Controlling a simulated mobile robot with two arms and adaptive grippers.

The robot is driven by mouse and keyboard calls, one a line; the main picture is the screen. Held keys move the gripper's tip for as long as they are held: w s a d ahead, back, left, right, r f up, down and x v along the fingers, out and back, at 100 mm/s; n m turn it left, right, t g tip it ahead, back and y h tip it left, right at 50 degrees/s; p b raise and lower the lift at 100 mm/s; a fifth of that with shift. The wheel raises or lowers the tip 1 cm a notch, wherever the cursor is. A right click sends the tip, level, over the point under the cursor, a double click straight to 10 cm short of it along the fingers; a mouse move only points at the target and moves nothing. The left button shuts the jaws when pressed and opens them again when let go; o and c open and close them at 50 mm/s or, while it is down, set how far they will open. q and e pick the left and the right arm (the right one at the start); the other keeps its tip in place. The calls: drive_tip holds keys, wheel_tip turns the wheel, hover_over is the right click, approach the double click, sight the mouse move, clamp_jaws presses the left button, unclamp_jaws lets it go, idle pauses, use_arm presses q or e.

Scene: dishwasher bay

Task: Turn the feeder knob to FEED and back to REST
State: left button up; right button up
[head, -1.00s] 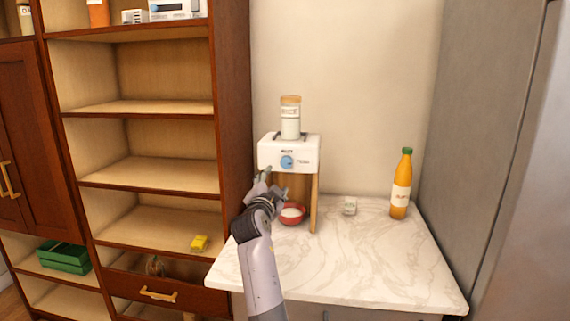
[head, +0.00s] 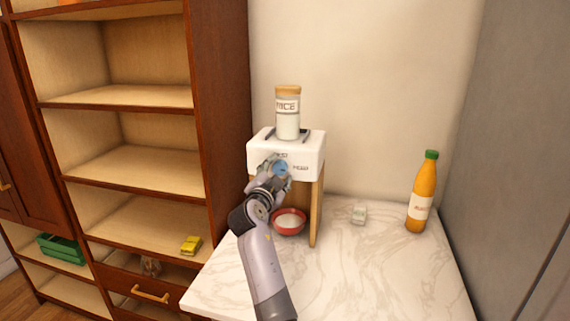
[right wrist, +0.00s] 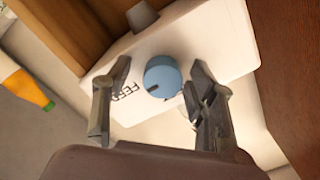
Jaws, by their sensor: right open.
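The feeder (head: 312,152) is a white box on wooden legs on the marble counter. Its blue round knob (head: 281,168) is on the front face, partly hidden by my right gripper in the head view. In the right wrist view the knob (right wrist: 162,76) shows a dark pointer mark, and the FEED lettering (right wrist: 126,90) is beside it. My right gripper (head: 276,171) is open, its two fingers on either side of the knob in the right wrist view (right wrist: 158,80); I cannot tell whether they touch it. My left gripper is not in view.
A jar labelled RICE (head: 288,115) stands on the feeder. A red bowl (head: 289,229) with white contents sits beneath it. The front of the counter (head: 365,285) is clear. A wooden shelf unit (head: 222,130) stands left.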

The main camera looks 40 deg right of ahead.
drive_tip(key=shift+w+r, duration=0.1)
drive_tip(key=shift+a+r, duration=0.1)
drive_tip(key=shift+c, duration=0.8)
drive_tip(key=c, duration=1)
